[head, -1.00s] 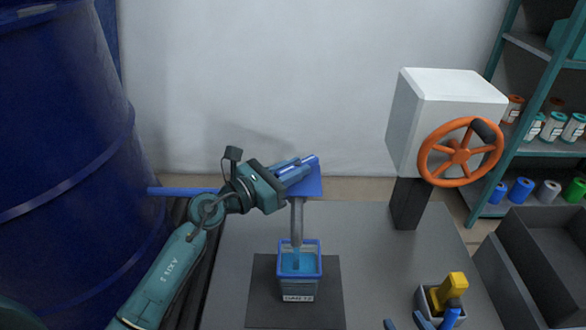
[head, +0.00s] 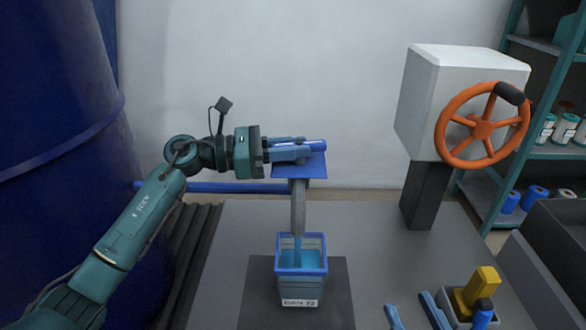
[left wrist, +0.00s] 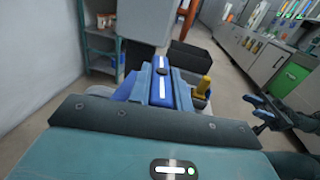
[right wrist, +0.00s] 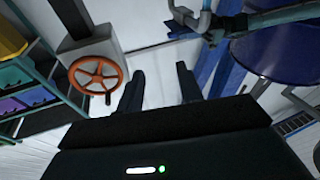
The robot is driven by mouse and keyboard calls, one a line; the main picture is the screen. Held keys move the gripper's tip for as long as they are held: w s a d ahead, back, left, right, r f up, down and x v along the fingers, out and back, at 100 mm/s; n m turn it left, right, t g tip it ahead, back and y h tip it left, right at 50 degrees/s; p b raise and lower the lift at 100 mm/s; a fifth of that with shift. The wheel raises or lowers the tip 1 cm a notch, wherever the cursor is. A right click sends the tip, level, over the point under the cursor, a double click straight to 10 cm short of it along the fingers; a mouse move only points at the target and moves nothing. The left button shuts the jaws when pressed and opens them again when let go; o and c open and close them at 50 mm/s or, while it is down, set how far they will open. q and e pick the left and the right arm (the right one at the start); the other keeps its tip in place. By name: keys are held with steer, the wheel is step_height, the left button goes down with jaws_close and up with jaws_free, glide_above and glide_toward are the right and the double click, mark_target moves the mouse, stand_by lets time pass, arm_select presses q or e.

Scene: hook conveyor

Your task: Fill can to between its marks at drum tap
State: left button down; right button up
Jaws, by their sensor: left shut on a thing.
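The can (head: 300,290), a grey container with a blue rim and a "CAN 72" label, stands upright on a dark square mat (head: 257,300). The grey tap spout (head: 298,205) is above it, and a blue stream runs down into the can. Blue liquid (head: 300,259) shows inside; I cannot make out the marks. My left gripper (head: 305,149) is shut on the blue tap handle (head: 318,145), which also shows between its fingers in the left wrist view (left wrist: 161,80). My right gripper (right wrist: 160,85) is open and empty; its fingertips show at the head view's lower right.
The blue drum (head: 60,120) stands at the left, with a blue pipe (head: 235,187) leading to the tap. A grey box with an orange handwheel (head: 482,124) stands behind right. A small tray holds a yellow-handled item (head: 478,289). Shelves (head: 545,165) stand at far right.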

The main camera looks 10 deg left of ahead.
arm_select(q)
steer(key=shift+w+f+m+g+h+b, duration=0.1)
steer(key=shift+m+g+h+b, duration=0.3)
steer(key=shift+m+g+b, duration=0.5)
steer(key=shift+g, duration=0.5)
arm_select(e)
steer(key=shift+w+a+r+y, duration=0.15)
steer(key=shift+r+y, duration=0.3)
steer(key=shift+y, duration=0.05)
arm_select(q)
steer(key=c, duration=1.3)
jaws_free()
steer(key=shift+a, duration=0.1)
steer(key=shift+p+v, duration=1)
steer(key=shift+v, duration=5.55)
arm_select(e)
steer(key=shift+f+h, duration=0.45)
steer(key=shift+h, duration=0.05)
